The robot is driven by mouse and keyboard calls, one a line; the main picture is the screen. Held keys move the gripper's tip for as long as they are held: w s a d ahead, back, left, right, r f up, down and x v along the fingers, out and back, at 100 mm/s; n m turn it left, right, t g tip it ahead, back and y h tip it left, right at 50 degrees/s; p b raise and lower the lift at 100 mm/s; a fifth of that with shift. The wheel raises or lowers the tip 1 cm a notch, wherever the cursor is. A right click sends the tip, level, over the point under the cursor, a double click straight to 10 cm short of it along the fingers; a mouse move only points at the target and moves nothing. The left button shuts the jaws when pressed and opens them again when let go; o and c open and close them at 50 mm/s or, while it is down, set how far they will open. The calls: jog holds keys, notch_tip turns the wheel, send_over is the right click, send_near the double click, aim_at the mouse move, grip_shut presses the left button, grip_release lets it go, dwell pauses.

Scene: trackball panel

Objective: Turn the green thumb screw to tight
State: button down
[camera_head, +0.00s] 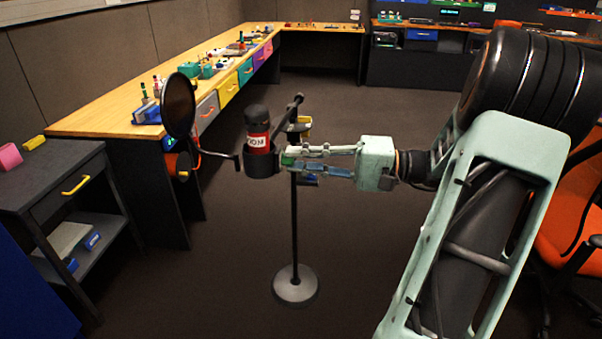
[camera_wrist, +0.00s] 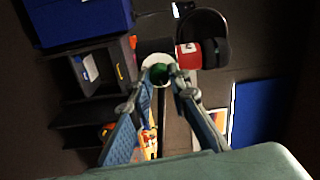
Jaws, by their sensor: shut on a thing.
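The green thumb screw (camera_head: 286,160) is on the right side of the microphone's dark holder (camera_head: 261,162), mostly hidden by my fingertips. In the wrist view its green end (camera_wrist: 158,73) shows between the fingers. My gripper (camera_head: 295,161) comes in from the right, roughly level, and is shut on the screw. In the wrist view the two fingertips (camera_wrist: 160,80) lie on either side of it. The screw's marking or turn angle cannot be made out.
A dark microphone (camera_head: 257,120) with a red label stands upright in the holder. A round pop filter (camera_head: 179,106) is to its left. The thin stand rises from a round grey base (camera_head: 296,284). Floor around it is clear; a long workbench (camera_head: 120,115) runs behind at left.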

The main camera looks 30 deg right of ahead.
jog(key=n+b, duration=0.8)
jog(key=b, duration=0.2)
jog(key=shift+b, duration=0.3)
jog(key=shift+n, duration=0.3)
jog(key=shift+r, duration=0.1)
jog(key=c, duration=1.8)
grip_release()
jog(key=v, duration=1.2)
